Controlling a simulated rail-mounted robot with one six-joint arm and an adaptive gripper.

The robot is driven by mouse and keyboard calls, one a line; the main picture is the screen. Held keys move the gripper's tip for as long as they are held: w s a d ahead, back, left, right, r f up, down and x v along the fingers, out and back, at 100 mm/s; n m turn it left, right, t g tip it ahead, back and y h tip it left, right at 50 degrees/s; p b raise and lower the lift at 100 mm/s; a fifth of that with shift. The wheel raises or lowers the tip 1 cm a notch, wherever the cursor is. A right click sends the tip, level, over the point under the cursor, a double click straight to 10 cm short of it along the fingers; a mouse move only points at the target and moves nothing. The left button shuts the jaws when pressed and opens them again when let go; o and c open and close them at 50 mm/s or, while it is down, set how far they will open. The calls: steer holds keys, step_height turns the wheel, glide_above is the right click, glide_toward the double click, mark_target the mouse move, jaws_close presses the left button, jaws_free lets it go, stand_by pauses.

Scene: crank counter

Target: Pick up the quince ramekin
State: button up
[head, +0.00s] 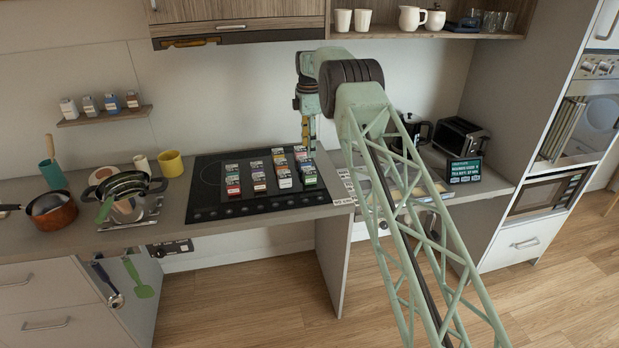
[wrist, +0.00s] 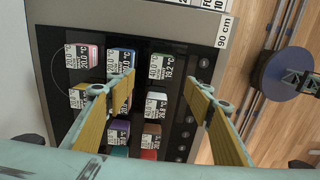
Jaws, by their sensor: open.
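Several small coloured ramekins with white temperature labels stand in rows on the black hob (head: 215,190). A yellow-sided one (wrist: 77,101), perhaps the quince ramekin, shows left of my left finger in the wrist view; I cannot read a name on it. My gripper (wrist: 158,88) is open and empty, its yellow-padded fingers pointing at the hob. Between and beyond the fingertips are a green ramekin (wrist: 160,66) and a grey-white one (wrist: 155,105). A red one (wrist: 148,154) is nearer. The left finger hides part of the middle row. In the head view my gripper hangs at the hob's back right.
A yellow mug (head: 171,164) and stacked pans (head: 125,185) stand left of the hob. A toaster (head: 461,137), a dark kettle (head: 414,130) and a small display (head: 464,171) stand to the right. A wall cabinet (head: 235,12) hangs above the hob.

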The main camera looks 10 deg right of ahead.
mark_target(309, 171)
steer(key=shift+f, duration=4.3)
steer(key=shift+s+d+f+p, duration=0.1)
steer(key=shift+f+p, duration=0.1)
steer(key=shift+f, duration=1.1)
steer(key=shift+s+f+p, duration=0.1)
steer(key=shift+f+p, duration=0.05)
steer(key=shift+f, duration=1.15)
steer(key=shift+c, duration=0.3)
steer(key=c, duration=1)
steer(key=shift+r, duration=0.15)
